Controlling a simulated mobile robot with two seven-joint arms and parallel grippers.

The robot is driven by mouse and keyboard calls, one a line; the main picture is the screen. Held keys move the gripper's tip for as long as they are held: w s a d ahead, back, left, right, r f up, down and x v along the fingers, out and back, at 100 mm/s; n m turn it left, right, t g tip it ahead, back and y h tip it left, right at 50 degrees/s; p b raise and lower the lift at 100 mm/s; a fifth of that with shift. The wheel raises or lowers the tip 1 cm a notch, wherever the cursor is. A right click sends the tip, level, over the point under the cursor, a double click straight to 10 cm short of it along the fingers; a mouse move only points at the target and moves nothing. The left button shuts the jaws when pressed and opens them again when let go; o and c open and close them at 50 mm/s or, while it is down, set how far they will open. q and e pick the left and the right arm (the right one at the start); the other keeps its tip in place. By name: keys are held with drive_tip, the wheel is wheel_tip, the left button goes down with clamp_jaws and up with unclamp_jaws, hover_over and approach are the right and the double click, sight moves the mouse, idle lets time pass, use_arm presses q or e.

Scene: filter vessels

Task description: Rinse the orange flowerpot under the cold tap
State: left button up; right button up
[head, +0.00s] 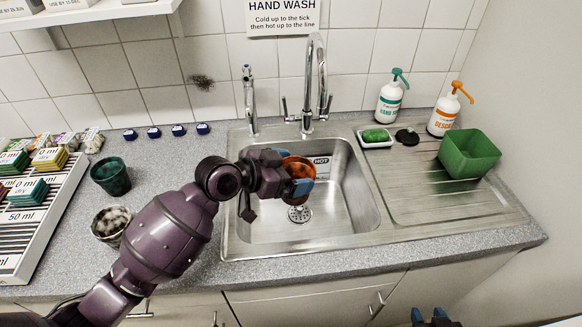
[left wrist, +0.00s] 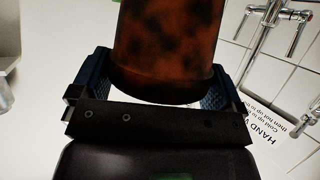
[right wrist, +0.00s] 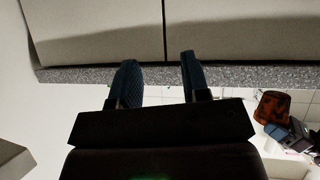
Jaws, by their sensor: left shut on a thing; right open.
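The orange flowerpot (head: 298,167), mottled with dark brown, is held over the left part of the steel sink basin (head: 345,200). My left gripper (head: 287,184) is shut on it. In the left wrist view the pot (left wrist: 165,45) sits between the two fingers. The pot also shows in the right wrist view (right wrist: 272,108). A slim tap with a blue top (head: 249,98) stands at the basin's back left. A taller swan-neck tap with two levers (head: 318,85) stands to its right. No water stream shows. My right gripper (head: 432,318) is open and empty before the cupboard fronts.
A green tub (head: 468,154) stands on the drainboard (head: 420,190). Two pump bottles (head: 390,98) and a green sponge on a dish (head: 376,136) are behind. A dark green pot (head: 111,175) and another pot (head: 111,223) stand left, beside a loaded rack (head: 45,220).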

sight(297, 159)
use_arm(q)
drive_tip(key=shift+w+d+f+b, duration=0.15)
drive_tip(key=shift+w+d+b, duration=0.05)
drive_tip(key=shift+w+b, duration=0.2)
drive_tip(key=shift+w+d+f+b, duration=0.15)
drive_tip(key=shift+w+b, duration=0.1)
drive_tip(key=shift+w, duration=0.2)
drive_tip(key=shift+w+d+f+b, duration=0.15)
drive_tip(key=shift+w+d+b, duration=0.2)
drive_tip(key=shift+w+b, duration=0.25)
drive_tip(key=shift+w+d+f+b, duration=0.15)
drive_tip(key=shift+w+d+b, duration=0.2)
drive_tip(key=shift+w, duration=0.45)
drive_tip(key=shift+w+d+f+b, duration=0.15)
drive_tip(key=shift+w+d+b, duration=0.15)
drive_tip(key=shift+w+b, duration=0.35)
drive_tip(key=w+d+f+b, duration=0.1)
drive_tip(key=w+d+b, duration=0.2)
drive_tip(key=w, duration=0.3)
drive_tip(key=shift+w+b, duration=0.4)
drive_tip(key=shift+b, duration=0.05)
drive_tip(key=shift+f, duration=0.1)
